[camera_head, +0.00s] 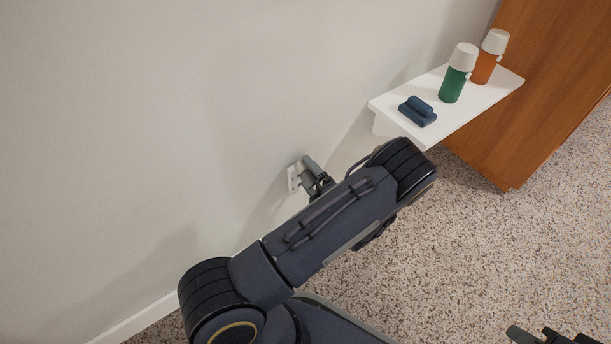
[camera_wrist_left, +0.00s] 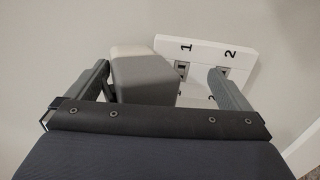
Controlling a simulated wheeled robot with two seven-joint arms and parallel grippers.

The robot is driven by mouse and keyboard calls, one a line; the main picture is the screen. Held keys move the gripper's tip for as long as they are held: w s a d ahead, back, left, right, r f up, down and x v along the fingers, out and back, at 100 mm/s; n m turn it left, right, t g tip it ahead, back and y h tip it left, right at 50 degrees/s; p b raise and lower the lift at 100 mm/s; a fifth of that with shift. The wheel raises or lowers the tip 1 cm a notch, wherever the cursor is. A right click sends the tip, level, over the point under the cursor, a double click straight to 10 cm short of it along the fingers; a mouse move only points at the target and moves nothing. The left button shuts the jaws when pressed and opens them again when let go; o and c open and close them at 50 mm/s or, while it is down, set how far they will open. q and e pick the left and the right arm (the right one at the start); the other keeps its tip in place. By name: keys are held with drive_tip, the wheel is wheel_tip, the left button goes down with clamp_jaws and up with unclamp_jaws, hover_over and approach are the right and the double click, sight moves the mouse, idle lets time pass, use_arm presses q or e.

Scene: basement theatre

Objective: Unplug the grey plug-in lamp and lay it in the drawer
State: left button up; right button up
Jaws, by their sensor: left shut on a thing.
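The grey plug-in lamp (camera_wrist_left: 145,82) is a rounded grey block with a paler part behind it. In the wrist view it covers the left side of a white socket plate (camera_wrist_left: 205,52) marked 1 and 2. My left gripper (camera_head: 316,180) is at the wall and is shut on the lamp, whose grey body (camera_head: 310,164) also shows in the head view. Whether the lamp's prongs are in the socket is hidden. My right gripper (camera_head: 545,336) shows only in part at the bottom right edge; its jaws cannot be judged. No drawer shows.
A white wall shelf (camera_head: 480,108) holds a folded dark blue cloth (camera_head: 418,111), a green bottle (camera_head: 453,84) and an orange bottle (camera_head: 485,67). A wooden cabinet (camera_head: 555,80) stands at the right. The speckled carpet (camera_head: 490,240) is clear in front of it.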

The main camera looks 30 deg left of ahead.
use_arm(q)
drive_tip(key=shift+s+a+f+g+h, duration=0.1)
drive_tip(key=shift+s+f+g+h, duration=0.1)
drive_tip(key=shift+f, duration=0.4)
drive_tip(key=shift+s+f+g+h, duration=0.1)
drive_tip(key=shift+s+f+h, duration=0.1)
drive_tip(key=shift+f, duration=0.4)
drive_tip(key=shift+r+p, duration=0.75)
drive_tip(key=shift+p, duration=0.1)
drive_tip(key=shift+r+p, duration=0.3)
drive_tip(key=shift+p, duration=0.05)
drive_tip(key=shift+w+r+p, duration=0.2)
drive_tip(key=shift+r+p, duration=0.65)
drive_tip(key=shift+r, duration=0.3)
drive_tip(key=c, duration=1)
drive_tip(key=shift+v, duration=3.05)
drive_tip(key=shift+c, duration=0.2)
